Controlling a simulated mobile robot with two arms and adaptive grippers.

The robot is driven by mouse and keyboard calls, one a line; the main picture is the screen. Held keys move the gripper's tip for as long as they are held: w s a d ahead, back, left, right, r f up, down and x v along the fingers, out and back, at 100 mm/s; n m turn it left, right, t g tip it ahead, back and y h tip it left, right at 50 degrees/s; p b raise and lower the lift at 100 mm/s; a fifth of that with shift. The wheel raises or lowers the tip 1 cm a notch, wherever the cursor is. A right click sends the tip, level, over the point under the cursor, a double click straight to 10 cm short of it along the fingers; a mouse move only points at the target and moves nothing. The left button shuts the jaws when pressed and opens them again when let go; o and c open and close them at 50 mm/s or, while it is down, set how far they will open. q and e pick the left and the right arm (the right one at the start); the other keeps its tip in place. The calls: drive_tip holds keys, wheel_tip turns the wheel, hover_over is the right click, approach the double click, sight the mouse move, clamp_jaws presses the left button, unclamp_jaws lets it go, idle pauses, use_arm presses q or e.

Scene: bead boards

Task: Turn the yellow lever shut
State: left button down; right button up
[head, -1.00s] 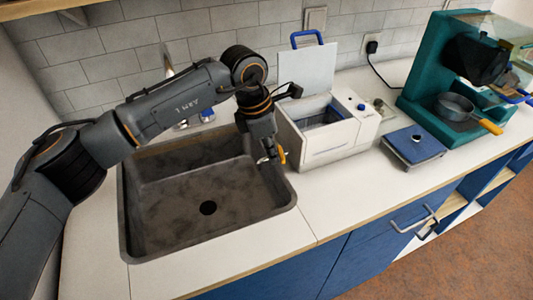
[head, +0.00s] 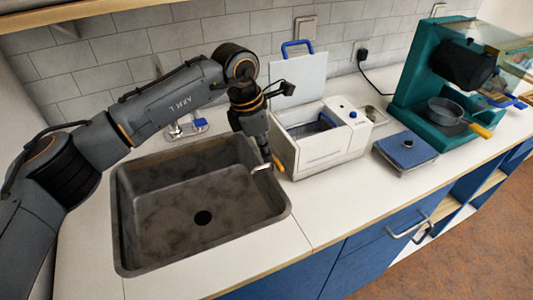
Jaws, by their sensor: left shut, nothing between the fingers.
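The yellow lever (head: 278,163) is a small piece low on the left side of the white appliance (head: 330,152), near the sink's right rim. Only part of it shows, and its exact angle is hard to tell. My left gripper (head: 263,167) is shut and empty, pointing down just left of the lever. I cannot tell whether the two touch. My right gripper is not in view.
The dark sink (head: 135,215) lies below my left arm, with a tap (head: 188,127) behind it. The appliance's lid (head: 298,80) stands open. A blue-topped scale (head: 407,148) and a teal machine (head: 412,75) stand to the right. The front counter strip is clear.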

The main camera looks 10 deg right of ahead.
use_arm(q)
drive_tip(key=p+v, duration=0.3)
drive_tip(key=v, duration=0.5)
drive_tip(key=shift+s, duration=0.35)
drive_tip(key=shift+a, duration=0.1)
